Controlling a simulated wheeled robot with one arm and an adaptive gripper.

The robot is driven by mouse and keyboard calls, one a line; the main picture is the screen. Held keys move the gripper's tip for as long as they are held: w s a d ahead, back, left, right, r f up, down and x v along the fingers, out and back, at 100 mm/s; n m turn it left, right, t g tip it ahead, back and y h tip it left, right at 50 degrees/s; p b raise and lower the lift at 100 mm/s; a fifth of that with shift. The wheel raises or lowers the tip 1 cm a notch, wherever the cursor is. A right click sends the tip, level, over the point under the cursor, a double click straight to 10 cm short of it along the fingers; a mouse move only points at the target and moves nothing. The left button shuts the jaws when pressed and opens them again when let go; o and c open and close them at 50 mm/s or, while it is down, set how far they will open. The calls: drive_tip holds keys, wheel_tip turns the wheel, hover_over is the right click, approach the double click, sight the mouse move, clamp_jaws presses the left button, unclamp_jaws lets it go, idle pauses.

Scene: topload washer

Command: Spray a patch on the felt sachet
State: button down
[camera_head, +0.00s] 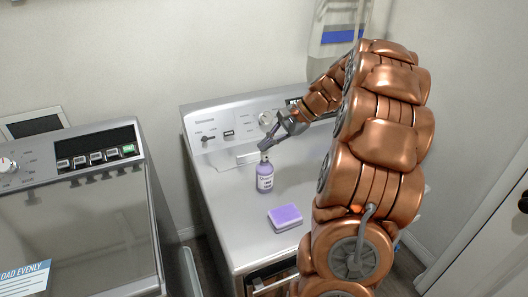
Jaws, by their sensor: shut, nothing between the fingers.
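A small purple bottle (265,184) with a pale label stands upright on the light grey top of the right-hand machine. A purple block-shaped pad (285,217), which looks like the felt sachet, lies flat on the same top, nearer the front and a little right of the bottle. No patch can be made out on it at this size. My gripper (267,144) is shut and empty, pointing down and left, with its fingertips just above the bottle's top. I cannot tell whether they touch it; the bottle's top is partly hidden by the fingertips.
The machine's raised control panel (230,124) with knobs stands close behind the bottle. A topload washer (75,235) stands to the left across a narrow gap. My arm covers the machine's right side. The top left of the bottle is clear.

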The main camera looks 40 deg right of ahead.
sight(265, 154)
drive_tip(key=shift+r+p, duration=1.7)
drive_tip(key=shift+r, duration=1.3)
drive_tip(key=shift+a, duration=0.45)
drive_tip(key=s+a+f+n+g+h, duration=0.1)
drive_tip(key=s+a+n+g, duration=0.3)
drive_tip(key=a, duration=0.5)
drive_tip(key=s+a+f+n+g+h, duration=0.1)
drive_tip(key=s+a+n, duration=0.3)
drive_tip(key=a, duration=0.6)
drive_tip(key=s+a+f+n+g+h, duration=0.1)
drive_tip(key=s+a+f+n+h, duration=0.1)
drive_tip(key=s, duration=0.8)
drive_tip(key=s+a+f+n+h, duration=0.2)
drive_tip(key=s+n, duration=0.3)
drive_tip(key=s, duration=0.5)
drive_tip(key=shift+f+n+g+h, duration=0.3)
drive_tip(key=shift+f+g+h, duration=0.1)
drive_tip(key=shift+f+h, duration=0.5)
